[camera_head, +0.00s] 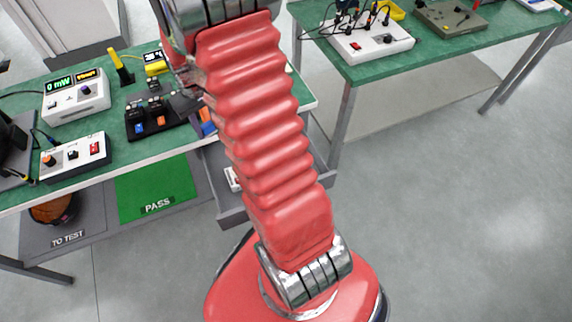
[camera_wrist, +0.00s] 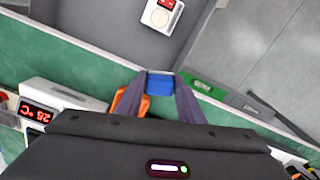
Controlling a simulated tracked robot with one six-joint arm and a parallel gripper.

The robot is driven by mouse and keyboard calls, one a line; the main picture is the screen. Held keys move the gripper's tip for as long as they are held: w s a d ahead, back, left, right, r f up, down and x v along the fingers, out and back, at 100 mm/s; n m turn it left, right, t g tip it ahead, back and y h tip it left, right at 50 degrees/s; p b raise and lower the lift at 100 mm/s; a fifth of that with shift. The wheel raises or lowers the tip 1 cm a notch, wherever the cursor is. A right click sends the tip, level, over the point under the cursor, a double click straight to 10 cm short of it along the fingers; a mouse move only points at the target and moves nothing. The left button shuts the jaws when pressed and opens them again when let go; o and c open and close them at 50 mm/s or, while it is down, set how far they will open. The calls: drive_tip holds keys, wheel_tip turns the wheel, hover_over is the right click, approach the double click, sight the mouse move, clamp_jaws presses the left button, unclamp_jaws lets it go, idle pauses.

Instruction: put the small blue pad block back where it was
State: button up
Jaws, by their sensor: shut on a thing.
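In the wrist view, a small blue block (camera_wrist: 158,86) sits between the tips of my gripper (camera_wrist: 162,76), which is shut on it. The block is over the front edge of the green bench; I cannot tell its exact height. In the head view my red arm hides most of the gripper. A blue and orange patch (camera_head: 208,124) shows beside the arm near the bench edge, but I cannot tell whether it is the held block. An orange thing (camera_wrist: 132,98) lies beside the left finger in the wrist view, partly hidden.
An open grey drawer (camera_head: 232,212) below the bench edge holds a white switch box (camera_wrist: 163,14). The green bench (camera_head: 75,160) carries a black fixture (camera_head: 150,125) and meter boxes. A floor mat marked PASS (camera_head: 155,188) lies below. A second bench (camera_head: 375,68) stands right.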

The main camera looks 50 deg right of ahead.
drive_tip(key=s+d+f+m, duration=0.1)
drive_tip(key=s+d+f, duration=0.2)
drive_tip(key=s+d, duration=0.3)
drive_tip(key=s+d+f+m, duration=0.2)
drive_tip(key=s+d, duration=0.3)
drive_tip(key=s, duration=0.9)
drive_tip(key=shift+d+f, duration=0.35)
drive_tip(key=shift+f, duration=0.05)
drive_tip(key=shift+f, duration=2.9)
drive_tip(key=shift+f, duration=2.1)
drive_tip(key=shift+f, duration=0.1)
